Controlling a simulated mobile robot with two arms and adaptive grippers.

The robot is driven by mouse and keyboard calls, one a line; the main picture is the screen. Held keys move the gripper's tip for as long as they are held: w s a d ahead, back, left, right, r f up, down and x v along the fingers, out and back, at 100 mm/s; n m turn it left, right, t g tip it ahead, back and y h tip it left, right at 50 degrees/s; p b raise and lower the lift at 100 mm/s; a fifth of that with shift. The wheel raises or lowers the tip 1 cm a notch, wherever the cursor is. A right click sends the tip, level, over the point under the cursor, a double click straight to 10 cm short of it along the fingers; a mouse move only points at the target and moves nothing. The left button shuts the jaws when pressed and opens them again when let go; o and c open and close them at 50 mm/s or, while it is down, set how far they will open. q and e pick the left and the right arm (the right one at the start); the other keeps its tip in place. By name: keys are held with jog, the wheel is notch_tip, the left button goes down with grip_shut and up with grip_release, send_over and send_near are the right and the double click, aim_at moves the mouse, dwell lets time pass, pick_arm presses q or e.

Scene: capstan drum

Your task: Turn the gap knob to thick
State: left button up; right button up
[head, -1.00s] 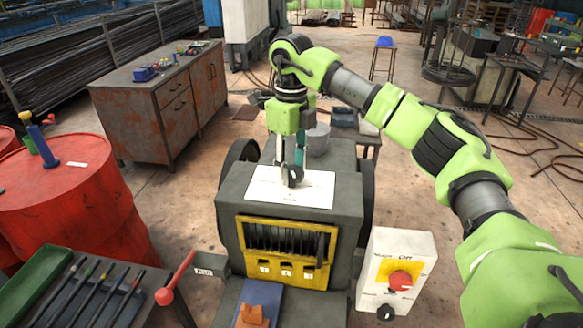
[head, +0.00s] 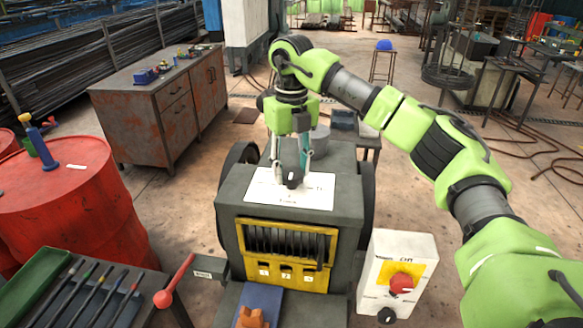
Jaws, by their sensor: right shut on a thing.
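The gap knob (head: 292,180) is a small dark knob on a white label plate (head: 258,189) on top of the grey machine (head: 230,205). My right gripper (head: 291,171) points down from above and is shut on the knob, one finger on each side. Print shows on the plate, but it is too small to read surely, and the knob and fingers cover part of it. My left gripper is not in view.
A yellow-framed slot panel (head: 285,255) is on the machine's front. A red-handled lever (head: 175,280) and a rod tray (head: 90,298) are at left, near red drums (head: 75,205).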

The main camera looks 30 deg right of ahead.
aim_at(292, 172)
jog(key=shift+r, duration=0.1)
jog(key=o, duration=1.1)
notch_tip(292, 172, up, 12)
dwell(0.4)
